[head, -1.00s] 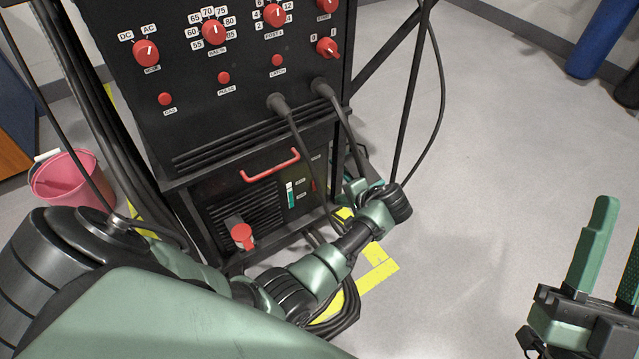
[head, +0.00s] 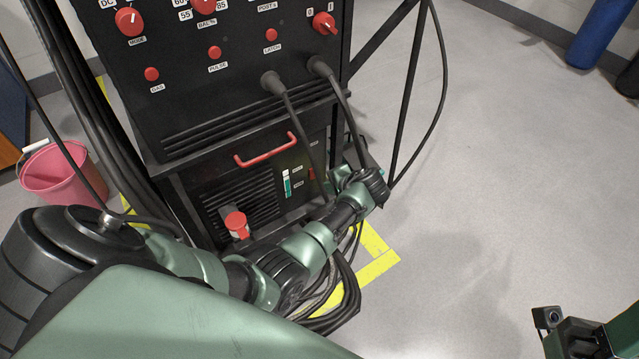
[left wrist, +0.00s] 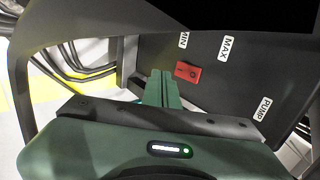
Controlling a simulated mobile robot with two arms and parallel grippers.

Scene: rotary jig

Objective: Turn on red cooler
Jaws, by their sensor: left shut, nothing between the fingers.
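The cooler (head: 218,187) is the black lower box under the control panel, with a red handle (head: 265,150) and a red cap (head: 236,224). Its small red switch (head: 312,174) is on the front at the right, beside a level gauge (head: 287,185). In the left wrist view the red switch (left wrist: 187,72) sits near the MIN, MAX and PUMP labels. My left gripper (head: 345,176) is at the cooler's right front; its tips are hard to make out there. In the wrist view its fingers (left wrist: 162,76) are shut and empty, just left of the switch. Part of my right gripper (head: 570,335) shows at lower right.
The control panel (head: 185,105) with red knobs stands above the cooler, and two cables (head: 341,100) hang from it. More black cables (head: 345,300) lie on the floor by yellow tape (head: 372,268). A pink bucket (head: 60,178) stands left.

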